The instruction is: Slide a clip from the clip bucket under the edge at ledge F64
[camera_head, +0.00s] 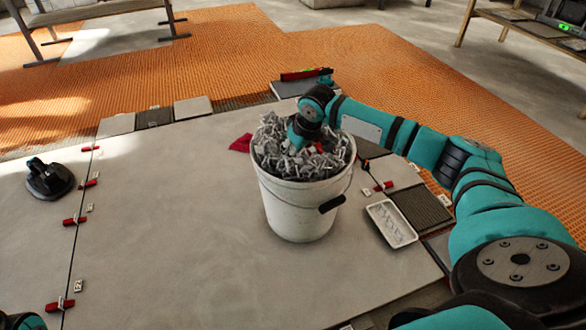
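The white clip bucket (297,208) stands on the large grey tiles and is heaped with grey clips (272,140). My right gripper (302,134) reaches down into the heap from above. Its fingertips are hidden among the clips, so I cannot see whether it holds one. Several red wedges with small tags line the tile joint at left, such as one wedge (60,305) near the bottom. Ledge F64 cannot be picked out, as the tags are too small to read surely. Only a bit of my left arm shows at the bottom left corner; its gripper is out of view.
A black suction cup (49,179) sits on the left tile. A white tray (391,223) lies right of the bucket. A red cloth (240,143) and a red-topped level (306,74) lie behind it. The tile left of the bucket is clear.

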